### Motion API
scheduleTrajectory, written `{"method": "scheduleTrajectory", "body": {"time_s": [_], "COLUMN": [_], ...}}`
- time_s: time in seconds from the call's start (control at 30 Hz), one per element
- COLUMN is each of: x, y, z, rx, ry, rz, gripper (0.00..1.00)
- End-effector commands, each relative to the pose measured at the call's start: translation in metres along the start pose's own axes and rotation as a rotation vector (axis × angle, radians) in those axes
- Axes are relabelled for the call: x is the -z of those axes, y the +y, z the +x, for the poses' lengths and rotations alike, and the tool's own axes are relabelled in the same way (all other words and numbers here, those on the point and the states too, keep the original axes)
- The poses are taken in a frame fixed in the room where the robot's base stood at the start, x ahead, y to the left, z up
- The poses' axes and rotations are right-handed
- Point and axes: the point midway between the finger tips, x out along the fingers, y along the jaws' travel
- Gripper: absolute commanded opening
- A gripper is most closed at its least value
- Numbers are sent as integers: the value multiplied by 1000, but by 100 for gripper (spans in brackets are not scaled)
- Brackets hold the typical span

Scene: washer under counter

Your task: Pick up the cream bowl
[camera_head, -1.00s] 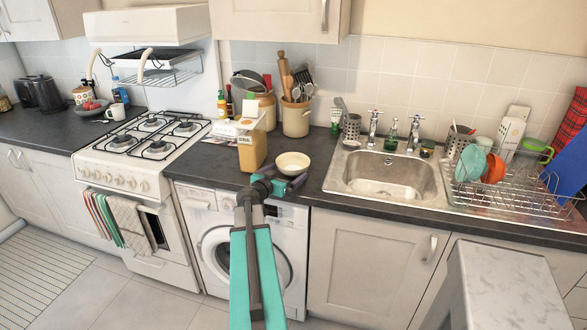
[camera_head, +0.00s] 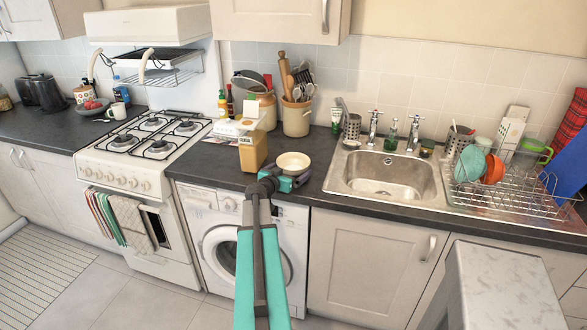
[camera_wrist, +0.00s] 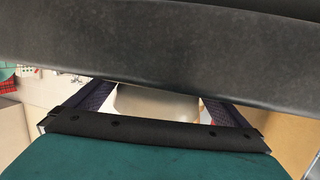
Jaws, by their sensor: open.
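The cream bowl (camera_head: 293,162) sits upright and empty on the dark worktop (camera_head: 338,192), near its front edge above the washer. My gripper (camera_head: 297,181) is open in the head view, at the worktop's front edge just in front of the bowl. I see no contact between them. In the wrist view, the two dark fingers of my gripper (camera_wrist: 155,92) stand apart. A dark grey band crosses the top of that view and hides what lies behind.
A yellowish carton (camera_head: 253,150) stands just left of the bowl. Behind are a utensil crock (camera_head: 296,118) and a brown-lidded jar (camera_head: 267,110). The sink (camera_head: 385,180) is to the right, with a dish rack (camera_head: 515,190) beyond. The white washer (camera_head: 235,245) is below.

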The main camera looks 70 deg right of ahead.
Motion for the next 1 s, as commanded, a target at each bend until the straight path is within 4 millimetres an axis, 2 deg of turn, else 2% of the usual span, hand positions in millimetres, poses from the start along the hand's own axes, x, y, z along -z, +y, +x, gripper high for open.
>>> {"method": "scheduleTrajectory", "body": {"time_s": [0.23,0.83,1.0], "x": [1,0,0], "y": [0,1,2], "z": [17,18,18], "rx": [-2,-2,-2], "ry": [0,0,0], "rz": [1,1,1], "gripper": [100,100,73]}}
